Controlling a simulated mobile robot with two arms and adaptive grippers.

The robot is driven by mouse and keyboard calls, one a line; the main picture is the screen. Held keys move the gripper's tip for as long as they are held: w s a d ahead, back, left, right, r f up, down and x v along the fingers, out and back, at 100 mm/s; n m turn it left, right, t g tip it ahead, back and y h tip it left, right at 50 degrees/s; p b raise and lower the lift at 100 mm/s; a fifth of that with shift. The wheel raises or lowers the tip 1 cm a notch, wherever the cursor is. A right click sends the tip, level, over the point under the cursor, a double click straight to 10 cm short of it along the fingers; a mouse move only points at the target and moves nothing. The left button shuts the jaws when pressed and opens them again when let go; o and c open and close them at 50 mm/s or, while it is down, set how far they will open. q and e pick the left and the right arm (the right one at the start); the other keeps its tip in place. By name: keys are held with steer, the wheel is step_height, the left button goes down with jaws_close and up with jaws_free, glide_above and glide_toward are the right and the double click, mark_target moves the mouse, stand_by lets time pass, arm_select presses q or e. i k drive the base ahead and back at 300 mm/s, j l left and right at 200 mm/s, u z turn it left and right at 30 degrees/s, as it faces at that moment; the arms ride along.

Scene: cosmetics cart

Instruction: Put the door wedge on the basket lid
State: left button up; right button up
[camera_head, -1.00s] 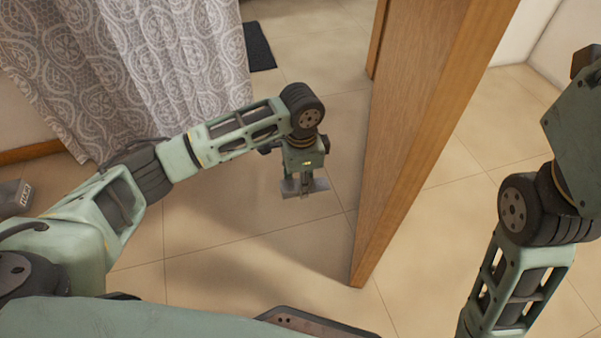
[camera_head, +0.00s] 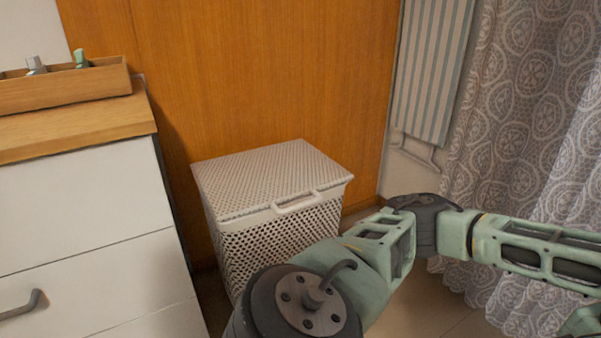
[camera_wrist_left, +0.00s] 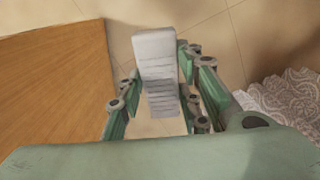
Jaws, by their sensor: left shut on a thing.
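The door wedge (camera_wrist_left: 157,58), a light grey ribbed block, is between the fingers of my left gripper (camera_wrist_left: 161,80) in the left wrist view. The gripper is shut on it, above the tiled floor. The basket lid (camera_head: 265,175) is a white, perforated, flat lid with a handle at its front. It sits closed on a white laundry basket (camera_head: 265,248), and its top is bare. In the head view my left arm crosses in front of the basket toward the right, and its gripper is outside the picture. My right gripper is in neither current view.
A white drawer cabinet (camera_head: 85,225) with a wooden top stands left of the basket. A wooden box (camera_head: 65,88) with small items is on it. A patterned curtain (camera_head: 530,130) and a striped towel (camera_head: 433,70) are at right.

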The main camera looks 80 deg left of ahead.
mark_target(272, 160)
steer(key=l+u, duration=0.2)
steer(key=u, duration=0.15)
steer(key=l+u, duration=0.15)
steer(key=u, duration=0.2)
steer(key=k+l+u, duration=0.1)
steer(key=u, duration=0.3)
steer(key=i+u, duration=0.1)
steer(key=u, duration=0.35)
steer(key=i+u, duration=0.1)
steer(key=u, duration=0.3)
steer(key=i+u, duration=0.15)
steer(key=u, duration=0.3)
steer(key=i+u, duration=0.1)
steer(key=u, duration=0.3)
